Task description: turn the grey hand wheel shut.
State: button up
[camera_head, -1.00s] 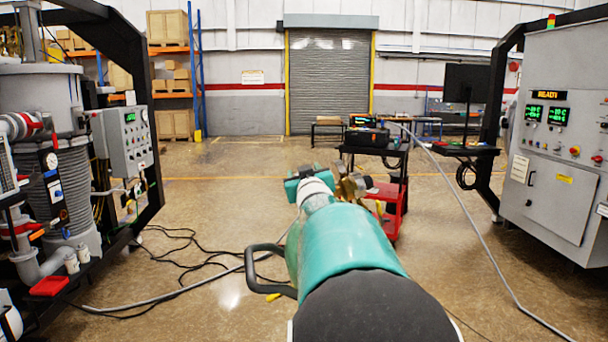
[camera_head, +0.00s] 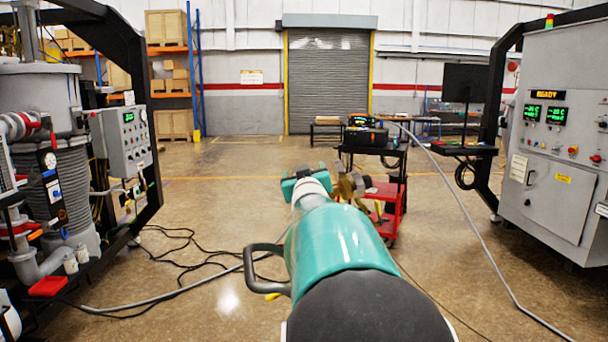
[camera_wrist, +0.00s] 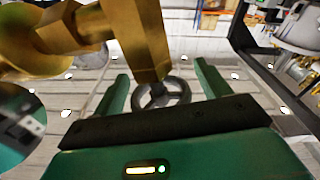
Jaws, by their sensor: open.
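The grey hand wheel (camera_wrist: 178,91) shows in the wrist view at the end of a brass valve stem (camera_wrist: 137,38). It lies in the picture between the two green fingers of my gripper (camera_wrist: 163,85). The fingers stand apart, one on each side of the wheel, and nothing is clamped. I cannot tell whether either finger touches the rim. In the head view my teal gripper (camera_head: 304,182) is beside brass parts (camera_head: 349,187), past the end of my arm. The wheel cannot be made out there.
A red and black cart (camera_head: 388,205) stands beyond my arm. A control cabinet (camera_head: 556,140) is at right, and the furnace vessel (camera_head: 40,95) with pipes is at left. Black cables (camera_head: 190,255) and a grey hose (camera_head: 475,238) lie on the floor. The mid-floor is otherwise open.

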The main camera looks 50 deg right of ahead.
jog(key=shift+s+a, duration=0.1)
jog(key=v, duration=1.3)
jog(key=shift+a, duration=0.2)
jog(key=shift+s, duration=0.1)
